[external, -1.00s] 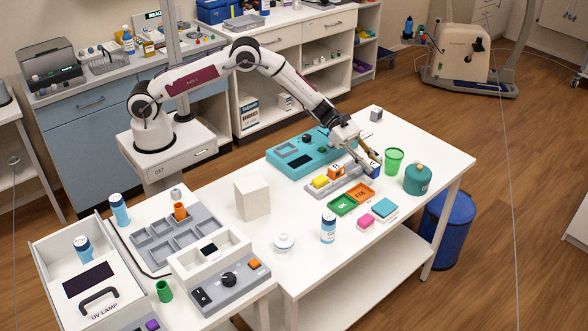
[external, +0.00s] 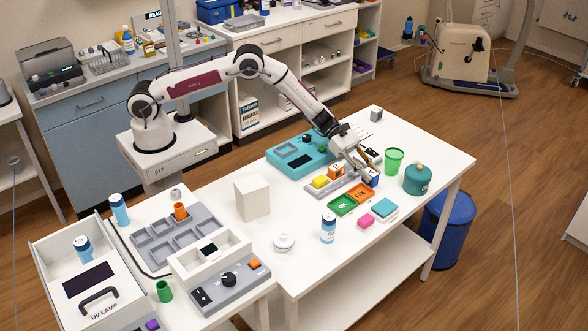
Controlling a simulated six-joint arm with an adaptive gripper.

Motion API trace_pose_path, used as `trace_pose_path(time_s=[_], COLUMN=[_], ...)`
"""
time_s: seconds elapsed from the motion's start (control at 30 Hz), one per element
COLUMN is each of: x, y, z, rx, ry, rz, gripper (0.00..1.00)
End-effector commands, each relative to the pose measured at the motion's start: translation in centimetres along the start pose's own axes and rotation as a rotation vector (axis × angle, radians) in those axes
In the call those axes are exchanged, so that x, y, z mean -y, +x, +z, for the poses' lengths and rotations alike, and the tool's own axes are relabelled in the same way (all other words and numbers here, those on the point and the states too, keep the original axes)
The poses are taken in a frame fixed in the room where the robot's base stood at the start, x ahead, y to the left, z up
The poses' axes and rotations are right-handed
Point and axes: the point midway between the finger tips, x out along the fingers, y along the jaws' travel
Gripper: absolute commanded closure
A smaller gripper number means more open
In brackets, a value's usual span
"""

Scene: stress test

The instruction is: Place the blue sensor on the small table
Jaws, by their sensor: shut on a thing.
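The blue sensor (external: 371,180) is a small blue block at the right end of the grey slotted tray (external: 337,183) on the white table (external: 300,228). My gripper (external: 368,173) reaches down from the upper left and is shut on the blue sensor. The arm and fingers partly hide it. I cannot tell whether its underside touches the tray. Which surface is the small table is not clear from this view.
Green and orange trays (external: 343,205) lie just in front. A green cup (external: 393,161) and a teal jar (external: 417,179) stand to the right. A teal device (external: 301,153) is behind. The left table holds a grey compartment tray (external: 176,237). The white table's front left is mostly clear.

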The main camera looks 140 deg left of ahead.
Motion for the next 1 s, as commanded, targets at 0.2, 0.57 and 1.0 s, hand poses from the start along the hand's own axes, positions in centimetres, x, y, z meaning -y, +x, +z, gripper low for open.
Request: trace_pose_path(time_s=[0.2,0.57,1.0], x=[0.0,0.0,-0.1], y=[0.1,0.1,-1.0], z=[-0.2,-0.3,0.0], rx=[0.000,0.000,0.000], ry=[0.000,0.000,0.000], rz=[0.000,0.000,0.001], gripper=[1.00,0.59,0.59])
